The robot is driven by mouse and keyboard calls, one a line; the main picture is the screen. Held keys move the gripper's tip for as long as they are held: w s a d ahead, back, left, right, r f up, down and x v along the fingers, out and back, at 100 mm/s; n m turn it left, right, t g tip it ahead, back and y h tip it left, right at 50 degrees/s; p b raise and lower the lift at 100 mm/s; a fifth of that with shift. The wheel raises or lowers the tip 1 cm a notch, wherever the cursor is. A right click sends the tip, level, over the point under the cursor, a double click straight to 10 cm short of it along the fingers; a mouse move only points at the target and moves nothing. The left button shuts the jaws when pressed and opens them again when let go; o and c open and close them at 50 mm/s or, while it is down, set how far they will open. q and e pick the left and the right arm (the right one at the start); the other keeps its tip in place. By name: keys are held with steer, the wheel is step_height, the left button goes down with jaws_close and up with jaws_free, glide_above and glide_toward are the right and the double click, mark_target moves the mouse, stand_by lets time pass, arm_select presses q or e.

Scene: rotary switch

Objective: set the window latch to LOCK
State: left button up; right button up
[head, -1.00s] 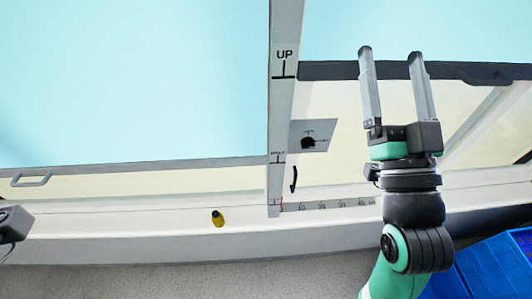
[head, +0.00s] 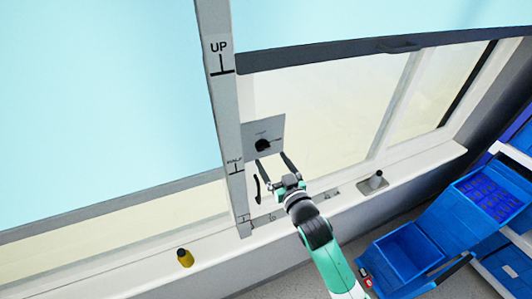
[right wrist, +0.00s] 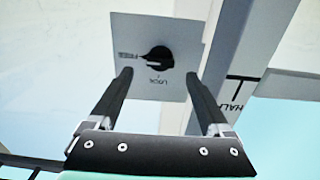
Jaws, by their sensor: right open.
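The window latch is a black rotary knob (head: 263,146) on a square grey plate (head: 275,127), mounted beside the white window post. In the right wrist view the knob (right wrist: 157,57) sits upper centre on the plate (right wrist: 180,30), with FREE printed to its left and LOCK below it, both upside down. My right gripper (head: 271,159) is open and just below the knob in the head view. In the right wrist view its fingertips (right wrist: 159,75) are spread either side of the knob, apparently not touching it. My left gripper is out of view.
The post (head: 222,110) carries UP and HALF marks. A black handle (head: 257,188) is near the gripper. A yellow-and-black item (head: 185,257) and a grey knob on a base (head: 376,180) are on the sill. Blue bins (head: 405,255) stand at lower right.

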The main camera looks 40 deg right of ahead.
mark_target(264, 150)
steer(key=x, duration=0.4)
steer(key=shift+w+d, duration=0.1)
steer(key=shift+w, duration=0.25)
jaws_close()
